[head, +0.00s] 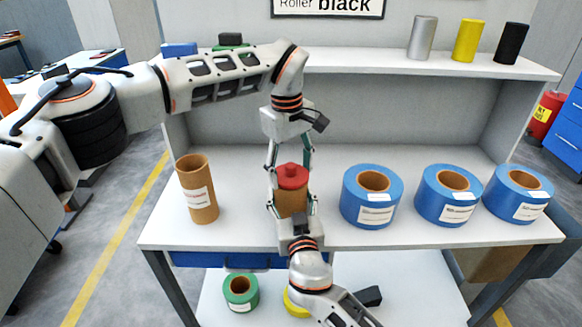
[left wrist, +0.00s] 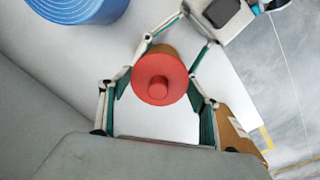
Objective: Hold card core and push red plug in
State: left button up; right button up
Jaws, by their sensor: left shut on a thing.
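The red plug (head: 292,176) sits at the top end of an upright brown card core (head: 291,202), with its round knob up. How deep the plug reaches inside is hidden. My left gripper (head: 290,172) comes down from above, its fingers shut on the red plug; the plug also shows between them in the left wrist view (left wrist: 160,79). My right gripper (head: 294,207) comes from the front edge, its fingers on both sides of the card core and apparently shut on it, below the left fingers.
A second card core (head: 196,189) stands at left on the white table (head: 240,215). Blue rolls (head: 371,197) stand at right. A shelf behind carries silver, yellow (head: 467,41) and black cylinders. Green (head: 240,292) and yellow rolls lie below.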

aim_at(288, 167)
pick_arm(q)
jog(key=shift+f, duration=0.4)
jog(key=o, duration=1.2)
jog(key=shift+r, duration=0.1)
jog(key=r, duration=1.1)
jog(key=shift+s+a+r, duration=0.15)
jog(key=shift+a+r, duration=0.15)
jog(key=shift+r, duration=0.1)
pick_arm(e)
jog(key=o, duration=1.2)
jog(key=shift+s, duration=0.1)
